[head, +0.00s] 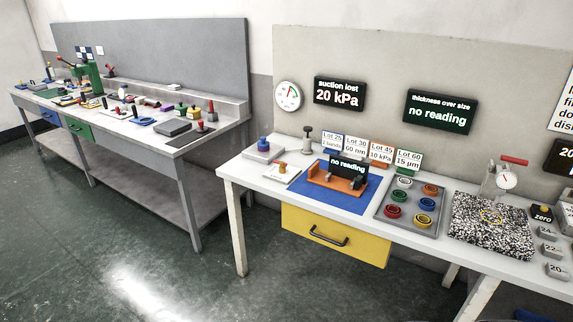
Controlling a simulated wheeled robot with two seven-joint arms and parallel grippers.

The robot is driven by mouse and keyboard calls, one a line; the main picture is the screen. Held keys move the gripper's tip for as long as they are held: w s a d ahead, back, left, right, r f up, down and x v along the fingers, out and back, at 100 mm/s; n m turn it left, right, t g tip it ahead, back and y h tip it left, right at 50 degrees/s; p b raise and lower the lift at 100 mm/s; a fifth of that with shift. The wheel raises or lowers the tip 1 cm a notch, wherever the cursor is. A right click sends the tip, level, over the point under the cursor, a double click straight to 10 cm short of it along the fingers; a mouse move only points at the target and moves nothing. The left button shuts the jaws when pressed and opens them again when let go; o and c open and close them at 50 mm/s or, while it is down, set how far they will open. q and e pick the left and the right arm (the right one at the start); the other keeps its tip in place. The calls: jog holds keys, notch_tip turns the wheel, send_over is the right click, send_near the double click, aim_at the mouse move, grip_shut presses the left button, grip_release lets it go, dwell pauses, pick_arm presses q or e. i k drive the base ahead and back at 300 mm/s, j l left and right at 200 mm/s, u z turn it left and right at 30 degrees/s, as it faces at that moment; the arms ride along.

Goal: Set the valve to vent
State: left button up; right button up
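No part is plainly marked as the valve. On the near white bench (258,178), a blue knob (263,143) stands on a grey block (262,154) at the left end. Beside it, a small orange-topped part (281,168) sits on a pale plate (276,175). I cannot tell which of these, if either, is the valve, or what setting it has. Neither of my grippers is in view.
A blue mat (313,200) carries an orange fixture (330,179). A tray (388,218) of coloured rings, a speckled plate (493,238) and a dial stand (505,180) lie to the right. A yellow drawer (300,236) is shut. A cluttered second bench stands left; floor (150,270) in front is clear.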

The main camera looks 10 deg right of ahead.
aim_at(282, 164)
jog(key=i+j+z, duration=0.15)
jog(key=i+z, duration=0.25)
jog(key=i+u, duration=0.2)
jog(key=u, duration=0.15)
jog(key=i+l+u, duration=0.15)
jog(key=u, duration=0.2)
jog(key=i+l+u, duration=0.4)
jog(key=i+l, duration=0.25)
jog(key=i+l+u, duration=0.15)
jog(key=i+l, duration=0.2)
jog(key=l, duration=0.25)
